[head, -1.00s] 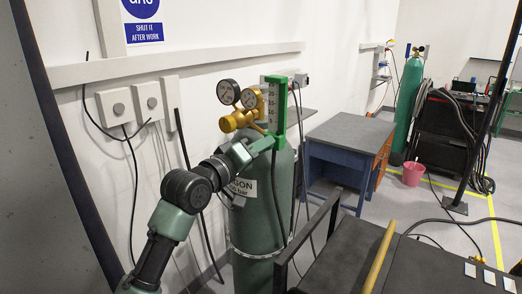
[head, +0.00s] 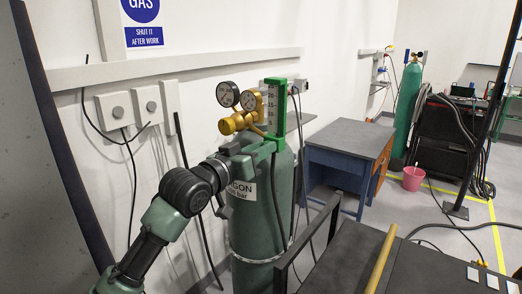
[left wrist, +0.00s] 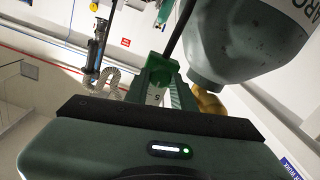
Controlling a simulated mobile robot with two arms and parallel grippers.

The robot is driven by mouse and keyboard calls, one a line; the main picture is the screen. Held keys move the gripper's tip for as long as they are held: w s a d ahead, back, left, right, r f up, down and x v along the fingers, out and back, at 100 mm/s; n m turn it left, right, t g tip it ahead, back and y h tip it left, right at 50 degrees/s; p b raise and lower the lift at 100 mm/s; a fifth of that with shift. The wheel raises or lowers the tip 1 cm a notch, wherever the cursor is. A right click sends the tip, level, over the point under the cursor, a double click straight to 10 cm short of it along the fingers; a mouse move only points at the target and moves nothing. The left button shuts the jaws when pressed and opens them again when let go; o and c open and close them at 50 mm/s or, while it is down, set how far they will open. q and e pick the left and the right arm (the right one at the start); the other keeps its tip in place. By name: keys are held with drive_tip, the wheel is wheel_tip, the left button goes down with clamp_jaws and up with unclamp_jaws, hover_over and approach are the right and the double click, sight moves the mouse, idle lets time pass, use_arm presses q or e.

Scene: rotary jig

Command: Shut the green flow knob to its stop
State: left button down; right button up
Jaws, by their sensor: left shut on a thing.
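The green flowmeter (head: 275,112) with its white scale stands upright beside the brass regulator (head: 236,122) on top of the green argon cylinder (head: 262,205). My left gripper (head: 254,149) reaches in from the left at the flowmeter's lower end. It is shut on the green flow knob, which is mostly hidden by the gripper in the head view. In the left wrist view a green part (left wrist: 160,68), which looks like the knob, sits at the fingertips, beyond the dark palm bar. How far the knob is turned cannot be read. My right gripper is out of view.
Two round gauges (head: 239,96) stand close above the gripper. A wall with switch boxes (head: 131,106) and hanging cables is at the left. A blue workbench (head: 345,155) stands behind the cylinder. A dark table (head: 350,250) with a rail is at the front right.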

use_arm(q)
drive_tip(key=shift+f, duration=0.25)
drive_tip(key=c, duration=1.2)
unclamp_jaws()
drive_tip(key=shift+r, duration=0.15)
drive_tip(key=shift+o, duration=0.2)
drive_tip(key=b+v, duration=0.3)
drive_tip(key=v, duration=0.4)
drive_tip(key=shift+s+a+b, duration=0.2)
drive_tip(key=shift+s+b, duration=0.1)
drive_tip(key=shift+b, duration=0.05)
